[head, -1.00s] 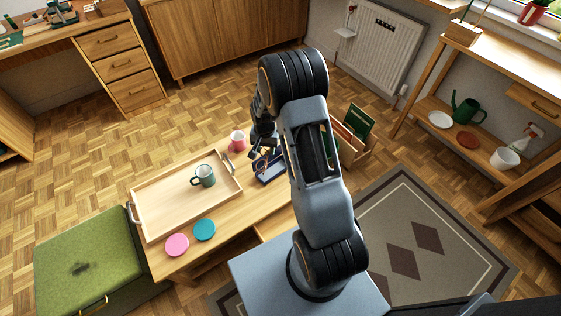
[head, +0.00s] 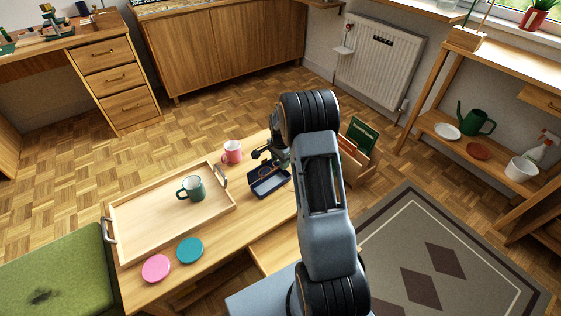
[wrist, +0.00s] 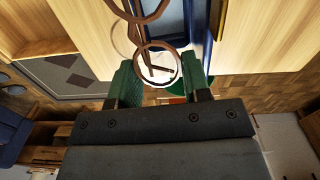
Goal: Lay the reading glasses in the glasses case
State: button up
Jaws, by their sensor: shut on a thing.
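The reading glasses (wrist: 137,37) have round brown rims and show large in the wrist view. My gripper (wrist: 159,78), with green finger pads, is shut on them. The dark blue glasses case (head: 270,183) lies open on the low wooden table; part of it also shows at the top of the wrist view (wrist: 208,28). In the head view my gripper (head: 264,153) is just behind the case, towards the pink mug. The glasses are too small or too hidden to make out there. Their height above the table is unclear.
A wooden tray (head: 132,245) with a green mug (head: 192,188) takes up the table's left. A pink mug (head: 232,151) stands behind the case. Pink (head: 156,268) and teal (head: 190,249) discs lie at the front. A book rack (head: 355,160) stands at the right.

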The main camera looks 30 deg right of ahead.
jog(key=shift+f+b, duration=2.1)
jog(key=shift+f, duration=1)
jog(key=shift+s+a+f, duration=0.1)
jog(key=shift+s+f, duration=0.2)
jog(key=shift+f, duration=0.1)
jog(key=o, duration=1)
jog(key=shift+w+a+r+p, duration=0.1)
jog(key=shift+w+r+p, duration=0.05)
jog(key=shift+r+p, duration=2.8)
jog(key=shift+r, duration=1.25)
jog(key=shift+n, duration=0.3)
